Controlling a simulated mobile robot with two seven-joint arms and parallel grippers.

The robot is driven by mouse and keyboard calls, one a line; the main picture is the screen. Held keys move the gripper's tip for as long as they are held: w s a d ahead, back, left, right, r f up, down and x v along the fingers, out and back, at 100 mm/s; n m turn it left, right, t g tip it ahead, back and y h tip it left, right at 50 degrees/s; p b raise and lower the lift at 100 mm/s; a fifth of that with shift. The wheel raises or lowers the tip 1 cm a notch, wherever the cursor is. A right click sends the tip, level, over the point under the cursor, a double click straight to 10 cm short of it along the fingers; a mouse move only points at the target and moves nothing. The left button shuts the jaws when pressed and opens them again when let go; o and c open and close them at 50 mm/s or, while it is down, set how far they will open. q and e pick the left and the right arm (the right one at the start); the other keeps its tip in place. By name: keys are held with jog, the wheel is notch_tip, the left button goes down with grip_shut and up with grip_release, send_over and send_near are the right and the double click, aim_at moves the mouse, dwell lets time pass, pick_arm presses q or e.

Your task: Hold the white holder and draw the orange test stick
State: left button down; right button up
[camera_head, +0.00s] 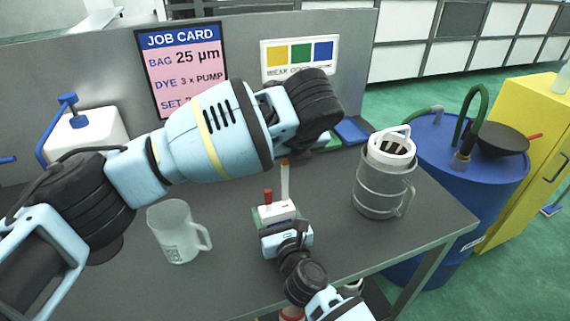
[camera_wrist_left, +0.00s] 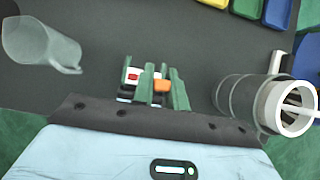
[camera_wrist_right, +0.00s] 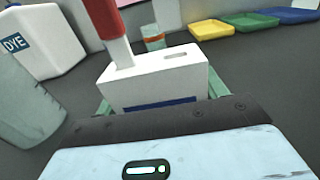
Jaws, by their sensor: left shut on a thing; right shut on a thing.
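The white holder (camera_head: 277,211) is upright on the grey table, with a red-capped stick (camera_head: 268,196) in it. My right gripper (camera_head: 286,232) is shut on the holder from the front; its fingers flank the holder (camera_wrist_right: 155,82) in the right wrist view. The orange test stick (camera_head: 285,180) shows as a pale upright strip with an orange top, above the holder. My left gripper (camera_wrist_left: 162,88) is shut on its orange end from above; my left arm hides the fingertips in the head view. The holder's right slot looks empty in the right wrist view.
A frosted mug (camera_head: 175,232) stands left of the holder. A white jug (camera_head: 88,134) is at back left. Coloured trays (camera_wrist_right: 250,22) lie behind.

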jog(key=o, duration=1.1)
jog(key=shift+c, duration=0.2)
jog(key=v, duration=1.2)
